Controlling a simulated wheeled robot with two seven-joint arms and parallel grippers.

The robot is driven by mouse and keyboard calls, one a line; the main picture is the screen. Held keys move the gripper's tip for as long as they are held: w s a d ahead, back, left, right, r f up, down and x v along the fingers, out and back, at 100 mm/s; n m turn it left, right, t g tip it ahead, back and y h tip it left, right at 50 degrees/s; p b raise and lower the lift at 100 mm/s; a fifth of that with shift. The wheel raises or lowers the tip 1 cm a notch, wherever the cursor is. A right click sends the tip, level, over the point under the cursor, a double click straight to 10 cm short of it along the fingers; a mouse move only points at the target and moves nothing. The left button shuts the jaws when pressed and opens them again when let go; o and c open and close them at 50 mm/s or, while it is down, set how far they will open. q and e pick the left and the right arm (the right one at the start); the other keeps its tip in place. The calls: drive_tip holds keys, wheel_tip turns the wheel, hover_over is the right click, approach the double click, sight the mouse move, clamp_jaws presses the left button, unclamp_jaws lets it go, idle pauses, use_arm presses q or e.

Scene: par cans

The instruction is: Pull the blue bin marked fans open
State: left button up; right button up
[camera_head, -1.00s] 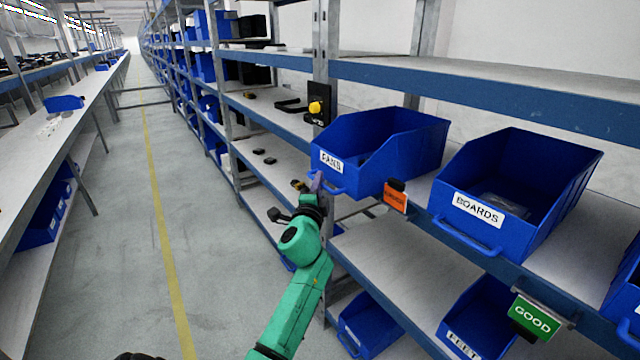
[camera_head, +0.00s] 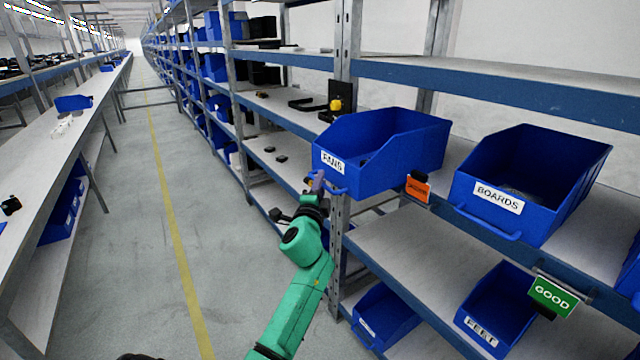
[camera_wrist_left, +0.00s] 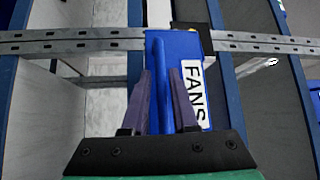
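The blue bin marked FANS (camera_head: 380,150) sits on the middle shelf, its front reaching out past the shelf edge. Its white FANS label also shows in the left wrist view (camera_wrist_left: 194,92). My left gripper (camera_head: 318,183) is at the handle on the bin's front. The exact finger contact is hard to see. The bin's inside is mostly hidden by its walls. My right gripper is not in view.
A blue BOARDS bin (camera_head: 535,190) stands to the right on the same shelf. An orange tag (camera_head: 418,188) and a green GOOD sign (camera_head: 553,296) hang on shelf edges. A FEET bin (camera_head: 497,312) is below. The aisle floor (camera_head: 160,230) at left is clear.

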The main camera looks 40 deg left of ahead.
use_arm(q)
drive_tip(key=b+v, duration=0.2)
drive_tip(key=v, duration=1.2)
drive_tip(key=shift+s, duration=0.25)
drive_tip(key=shift+d+f, duration=0.1)
